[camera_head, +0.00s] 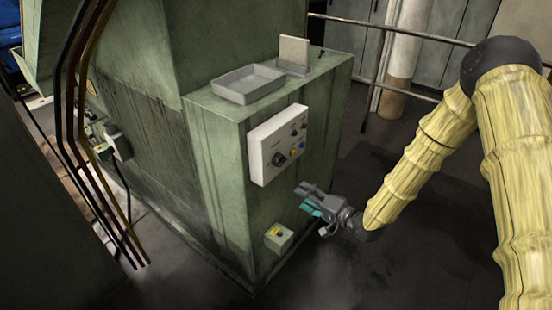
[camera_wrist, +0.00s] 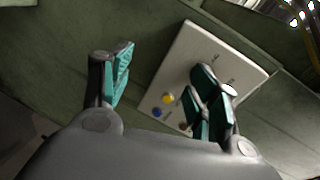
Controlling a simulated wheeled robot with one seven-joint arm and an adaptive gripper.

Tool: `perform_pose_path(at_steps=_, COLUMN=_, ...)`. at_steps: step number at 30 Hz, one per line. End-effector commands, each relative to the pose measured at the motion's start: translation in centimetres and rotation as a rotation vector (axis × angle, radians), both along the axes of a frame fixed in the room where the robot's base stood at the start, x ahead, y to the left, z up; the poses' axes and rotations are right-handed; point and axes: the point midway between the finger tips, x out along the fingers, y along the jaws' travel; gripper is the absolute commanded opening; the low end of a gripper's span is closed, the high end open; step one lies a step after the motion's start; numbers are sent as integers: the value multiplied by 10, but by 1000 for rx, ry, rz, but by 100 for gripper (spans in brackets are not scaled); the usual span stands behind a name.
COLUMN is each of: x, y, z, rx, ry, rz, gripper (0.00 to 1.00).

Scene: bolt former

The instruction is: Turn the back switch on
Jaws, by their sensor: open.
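A pale control panel (camera_head: 262,140) is fixed to the side of the green machine cabinet. It carries a black rotary knob (camera_head: 278,159), a blue button (camera_head: 302,145) and a yellow button (camera_head: 293,132). I cannot tell which control is the back switch. My gripper (camera_head: 308,198) is open and empty, just below and in front of the panel, apart from it. In the wrist view, the gripper (camera_wrist: 163,82) has its two fingers spread. The panel (camera_wrist: 190,50) is tilted there, with yellow (camera_wrist: 168,98) and blue (camera_wrist: 156,113) buttons between the fingers. The right finger hides part of the panel.
A grey tray (camera_head: 247,84) stands on the cabinet top. Pipes (camera_head: 70,110) run at the left. A railing (camera_head: 400,32) is behind. Dark floor around my arm looks clear.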

Motion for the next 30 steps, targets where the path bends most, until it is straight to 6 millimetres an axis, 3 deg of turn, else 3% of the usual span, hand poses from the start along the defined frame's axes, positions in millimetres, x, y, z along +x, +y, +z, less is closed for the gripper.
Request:
perform_pose_path(at_steps=1, x=12, y=1, z=20, rx=52, ry=-21, rz=14, gripper=61)
perform_pose_path(at_steps=3, x=22, y=4, z=41, rx=116, ry=-34, rz=41, gripper=61)
perform_pose_path(at_steps=9, x=36, y=9, z=73, rx=208, ry=-49, rz=88, gripper=61)
perform_pose_path(at_steps=14, x=43, y=20, z=74, rx=214, ry=-48, rz=94, gripper=61)
perform_pose_path(at_steps=28, x=86, y=80, z=73, rx=212, ry=-47, rz=94, gripper=61)
perform_pose_path(at_steps=30, x=85, y=77, z=72, rx=168, ry=-99, rz=99, gripper=61)
